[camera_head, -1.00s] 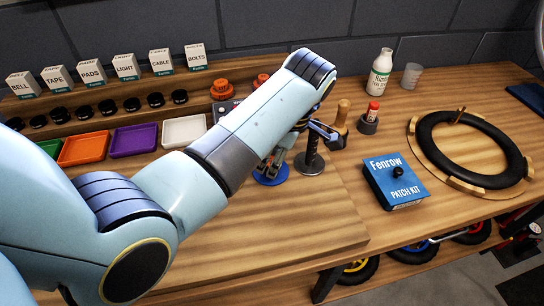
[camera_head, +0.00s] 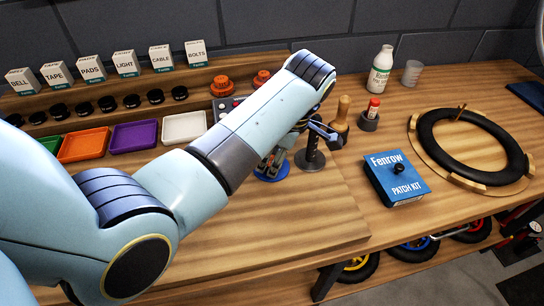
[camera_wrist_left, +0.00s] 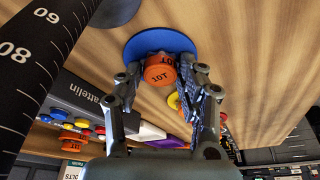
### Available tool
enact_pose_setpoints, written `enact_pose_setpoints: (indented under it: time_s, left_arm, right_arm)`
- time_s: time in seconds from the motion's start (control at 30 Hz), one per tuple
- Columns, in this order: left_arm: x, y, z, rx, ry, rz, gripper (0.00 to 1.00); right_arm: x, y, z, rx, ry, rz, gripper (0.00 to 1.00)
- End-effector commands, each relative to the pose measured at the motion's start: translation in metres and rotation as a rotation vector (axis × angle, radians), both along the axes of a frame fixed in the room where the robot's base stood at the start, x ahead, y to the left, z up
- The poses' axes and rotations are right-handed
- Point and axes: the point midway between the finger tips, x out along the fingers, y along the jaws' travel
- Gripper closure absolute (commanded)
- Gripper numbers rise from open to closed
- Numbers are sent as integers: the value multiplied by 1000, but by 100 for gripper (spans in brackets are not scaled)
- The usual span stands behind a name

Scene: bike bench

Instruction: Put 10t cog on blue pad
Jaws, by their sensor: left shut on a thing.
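The 10t cog is an orange piece marked 10T (camera_wrist_left: 160,72), seen in the left wrist view between my left fingers. My left gripper (camera_wrist_left: 163,78) is shut on it. The round blue pad (camera_wrist_left: 143,42) lies just beyond the cog, which overlaps its near part in that view. I cannot tell whether the cog touches the pad. My right gripper is not in view.
A dark metal stand (camera_head: 310,158) and a wooden-handled tool (camera_head: 341,115) stand close right of the gripper. Orange, purple (camera_head: 134,136) and white trays line the left back. A blue patch kit box (camera_head: 396,180) and a tyre (camera_head: 468,146) lie right. The front bench is clear.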

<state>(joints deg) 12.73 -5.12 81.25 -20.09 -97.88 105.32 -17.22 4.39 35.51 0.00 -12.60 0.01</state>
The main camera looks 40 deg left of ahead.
Motion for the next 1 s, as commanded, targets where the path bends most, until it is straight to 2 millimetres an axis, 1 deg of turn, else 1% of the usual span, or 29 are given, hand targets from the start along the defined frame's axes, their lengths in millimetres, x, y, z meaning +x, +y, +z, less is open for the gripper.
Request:
enact_pose_setpoints:
  time_s: [0.03,0.1,0.13,0.33,0.67,0.77,0.87,1.0]
  left_arm:
    - [-4,-1,-8,-4,9,-1,88]
    - [-5,-1,-10,-4,10,-2,97]
    - [-5,-1,-10,-4,11,-2,58]
    - [-6,-2,-11,-6,13,-2,33]
    - [-4,-3,-9,-7,10,-2,33]
    - [-4,-3,-8,-8,9,-2,33]
    - [-4,-2,-4,-7,8,-1,33]
    - [-3,-2,8,-5,6,-1,33]
  right_arm:
    - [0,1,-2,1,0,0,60]
    - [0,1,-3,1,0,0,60]
    - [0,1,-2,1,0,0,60]
    - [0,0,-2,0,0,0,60]
    - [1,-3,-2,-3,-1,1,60]
    - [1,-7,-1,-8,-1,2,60]
    - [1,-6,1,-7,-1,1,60]
    - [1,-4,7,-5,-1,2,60]
